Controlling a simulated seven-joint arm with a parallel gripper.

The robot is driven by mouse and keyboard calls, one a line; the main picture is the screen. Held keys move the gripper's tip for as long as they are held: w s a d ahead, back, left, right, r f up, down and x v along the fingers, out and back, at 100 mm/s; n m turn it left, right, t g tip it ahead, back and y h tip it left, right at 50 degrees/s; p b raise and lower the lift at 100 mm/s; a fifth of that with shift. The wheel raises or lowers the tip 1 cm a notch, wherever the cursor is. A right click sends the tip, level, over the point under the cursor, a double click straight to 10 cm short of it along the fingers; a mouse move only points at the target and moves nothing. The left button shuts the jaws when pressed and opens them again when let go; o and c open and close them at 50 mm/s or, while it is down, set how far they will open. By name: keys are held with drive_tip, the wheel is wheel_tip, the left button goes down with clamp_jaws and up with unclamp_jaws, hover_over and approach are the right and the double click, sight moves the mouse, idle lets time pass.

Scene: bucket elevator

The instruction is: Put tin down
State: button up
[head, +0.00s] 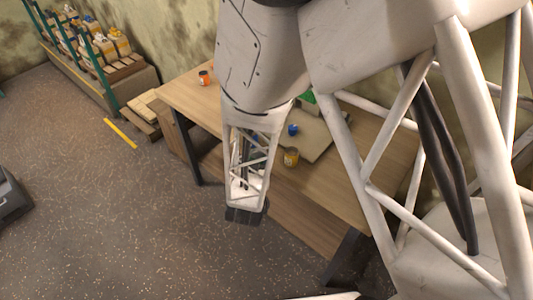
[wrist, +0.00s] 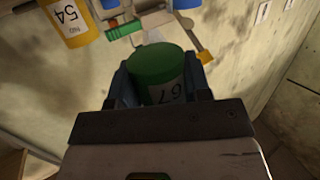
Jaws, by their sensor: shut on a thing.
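In the wrist view, my gripper (wrist: 158,85) is shut on a green tin (wrist: 155,65) with a white label reading 67. The tin sits between the two dark fingers. In the head view my arm hides most of the gripper area. A green patch (head: 308,97) shows beside my arm above the table; I cannot tell whether it is the held tin.
Table surface left of my arm is mostly clear.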

drive_tip(key=s+d+m+h, duration=0.2)
drive_tip(key=s+d, duration=0.3)
drive_tip(key=d, duration=0.1)
drive_tip(key=shift+s+d+f+g+h, duration=0.25)
drive_tip(key=shift+d+f+g+h, duration=0.15)
drive_tip(key=w+a, duration=0.1)
drive_tip(key=w, duration=0.3)
drive_tip(key=w+f, duration=0.1)
drive_tip(key=w, duration=0.4)
drive_tip(key=w+a, duration=0.1)
drive_tip(key=w, duration=0.4)
drive_tip(key=shift+a+f, duration=0.15)
drive_tip(key=shift+a, duration=0.15)
drive_tip(key=shift+w, duration=0.15)
drive_tip(key=shift+w+a, duration=0.15)
drive_tip(key=shift+w, duration=0.5)
drive_tip(key=shift+w+f, duration=0.1)
drive_tip(key=shift+f, duration=1.55)
drive_tip(key=shift+f, duration=0.15)
